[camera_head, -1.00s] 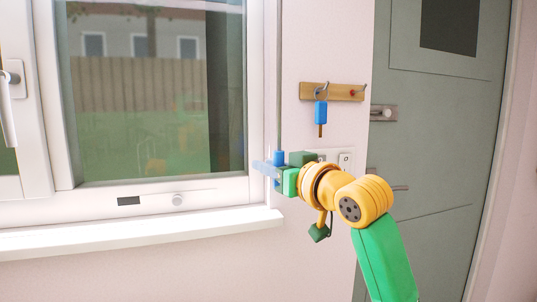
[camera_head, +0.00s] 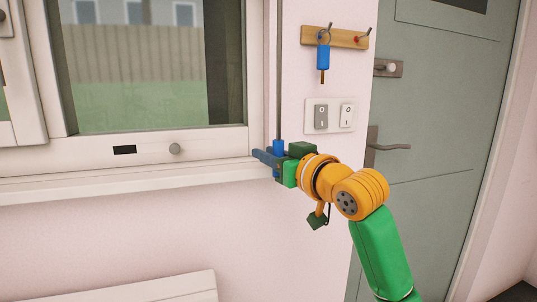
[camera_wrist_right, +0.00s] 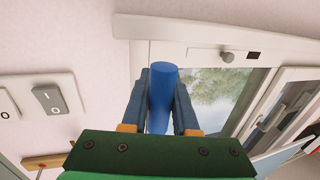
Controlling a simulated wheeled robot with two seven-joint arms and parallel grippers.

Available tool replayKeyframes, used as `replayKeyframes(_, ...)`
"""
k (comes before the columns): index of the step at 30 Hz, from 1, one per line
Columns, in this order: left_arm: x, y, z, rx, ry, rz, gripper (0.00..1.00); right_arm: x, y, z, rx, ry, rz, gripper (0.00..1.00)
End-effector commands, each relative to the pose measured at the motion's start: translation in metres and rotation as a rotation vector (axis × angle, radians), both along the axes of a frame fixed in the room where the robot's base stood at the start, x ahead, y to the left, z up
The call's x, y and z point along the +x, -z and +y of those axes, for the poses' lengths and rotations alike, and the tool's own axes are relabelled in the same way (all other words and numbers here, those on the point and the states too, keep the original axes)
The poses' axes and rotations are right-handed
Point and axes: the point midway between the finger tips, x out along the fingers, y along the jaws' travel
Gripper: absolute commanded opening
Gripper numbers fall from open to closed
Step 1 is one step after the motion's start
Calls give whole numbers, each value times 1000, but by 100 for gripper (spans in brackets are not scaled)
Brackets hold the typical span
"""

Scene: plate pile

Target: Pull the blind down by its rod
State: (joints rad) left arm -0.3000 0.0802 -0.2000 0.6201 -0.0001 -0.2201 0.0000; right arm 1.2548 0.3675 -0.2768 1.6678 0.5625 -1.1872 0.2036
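The blind's rod (camera_head: 279,70) is a thin grey bar hanging down at the right side of the window frame. Its blue handle (camera_head: 278,147) is at the lower end, level with the window's lower frame. My right gripper (camera_head: 270,160) has its blue fingers on the handle. In the right wrist view the handle (camera_wrist_right: 160,95) stands between the two fingers (camera_wrist_right: 160,110), which lie close on both sides and appear shut on it. The blind itself is not in view. My left gripper is not in view.
The window (camera_head: 150,75) is at the left, with a white sill (camera_head: 120,187) below it. A key rack (camera_head: 335,38) with a blue key (camera_head: 323,58), light switches (camera_head: 330,116) and a grey-green door (camera_head: 440,120) are at the right. A white panel (camera_head: 150,288) is low at the left.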

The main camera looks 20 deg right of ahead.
Motion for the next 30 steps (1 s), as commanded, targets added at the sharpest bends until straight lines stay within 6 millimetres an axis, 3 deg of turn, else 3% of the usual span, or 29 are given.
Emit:
replayKeyframes(1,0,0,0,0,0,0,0,0,0,0,0,0,0,42)
replayKeyframes(3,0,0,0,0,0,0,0,0,0,0,0,0,0,56)
replayKeyframes(12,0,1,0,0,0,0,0,-2,0,-1,0,0,-1,56)
replayKeyframes(21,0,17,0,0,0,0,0,-57,1,-18,0,2,-4,56)
replayKeyframes(30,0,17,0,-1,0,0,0,-68,0,-21,1,0,0,56)
